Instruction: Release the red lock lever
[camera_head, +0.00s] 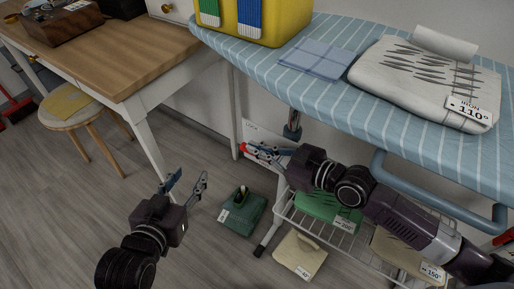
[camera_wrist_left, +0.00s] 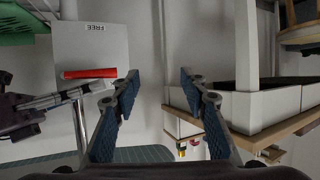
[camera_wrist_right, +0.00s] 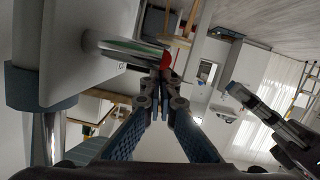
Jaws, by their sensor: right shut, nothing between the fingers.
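The lock lever is a rod with a red grip (camera_wrist_left: 90,73). It stands in front of a white plate (camera_wrist_left: 75,45) with an upside-down FREE label (camera_wrist_left: 95,27) in the left wrist view. The red tip (camera_head: 243,147) shows below the ironing board in the head view, and the red end (camera_wrist_right: 167,62) lies at the fingertips in the right wrist view. My right gripper (camera_head: 256,150) is shut and empty beside the lever; I cannot tell if it touches. My left gripper (camera_head: 188,180) is open and empty, lower left of the lever, its fingers apart in its wrist view (camera_wrist_left: 160,80).
The ironing board (camera_head: 340,90) spans above my right arm, with a folded cloth (camera_head: 316,57) and white bag (camera_head: 425,80) on it. A wire rack (camera_head: 300,217) stands below. A stool (camera_head: 75,105) and desk (camera_head: 110,65) stand left.

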